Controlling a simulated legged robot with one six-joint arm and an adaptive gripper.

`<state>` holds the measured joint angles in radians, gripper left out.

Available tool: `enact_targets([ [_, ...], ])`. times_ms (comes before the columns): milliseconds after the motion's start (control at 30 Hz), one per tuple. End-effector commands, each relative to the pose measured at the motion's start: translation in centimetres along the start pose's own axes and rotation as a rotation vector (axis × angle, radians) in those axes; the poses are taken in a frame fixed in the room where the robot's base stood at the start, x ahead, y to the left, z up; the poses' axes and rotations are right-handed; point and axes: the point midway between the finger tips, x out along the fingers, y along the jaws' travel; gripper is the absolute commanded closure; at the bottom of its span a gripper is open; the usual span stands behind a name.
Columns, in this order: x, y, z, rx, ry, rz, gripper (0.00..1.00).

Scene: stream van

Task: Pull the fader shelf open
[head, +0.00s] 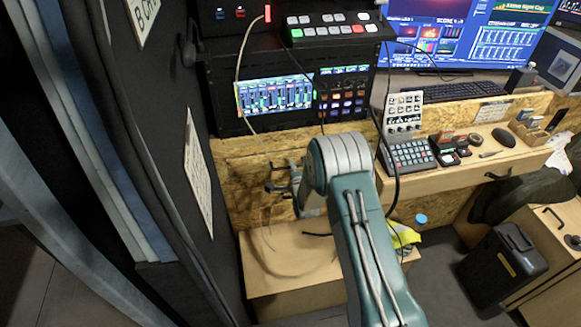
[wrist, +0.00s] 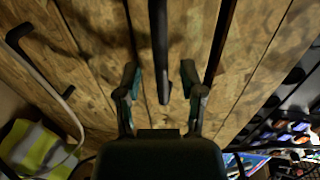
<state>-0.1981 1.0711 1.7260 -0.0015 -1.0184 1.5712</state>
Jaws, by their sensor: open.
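A plywood-like chipboard front (head: 245,165) lies below the fader screen (head: 275,97) in the head view; I take it to be the fader shelf's front, though no label confirms this. In the wrist view chipboard panels (wrist: 110,45) with dark gaps fill most of the picture. A black bar, likely a handle (wrist: 160,40), runs from the top edge down between my fingers. My gripper (wrist: 161,92) is open, with one finger on each side of the bar's end; whether they touch it I cannot tell. In the head view my gripper (head: 283,178) is beside the front, partly hidden by my arm.
A second black handle (wrist: 40,65) shows at left in the wrist view. A wooden box (head: 285,275) stands below. A pale cable hangs at left. A wooden shelf (head: 440,178) with keypads juts out at right. A black wall panel (head: 185,100) closes off the left. A yellow vest (head: 402,237) lies behind my arm.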

Motion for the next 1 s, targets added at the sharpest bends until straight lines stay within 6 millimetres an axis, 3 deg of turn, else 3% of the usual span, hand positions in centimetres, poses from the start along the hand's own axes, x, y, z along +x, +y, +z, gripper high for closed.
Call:
enact_targets([
  [133, 0.99, 0.01, 0.26, -0.003, -0.001, 0.000, 0.49],
  [400, 1.16, 0.01, 0.26, -0.003, -0.001, 0.001, 0.49],
  [433, 1.15, 0.00, 0.24, -0.003, -0.001, 0.001, 0.53],
  [533, 1.12, -0.02, 0.15, -0.001, -0.001, 0.000, 0.98],
  [567, 1.12, -0.02, 0.13, -0.001, -0.001, 0.000, 1.00],
  [1000, 1.09, 0.17, -0.06, 0.000, 0.003, 0.004, 1.00],
])
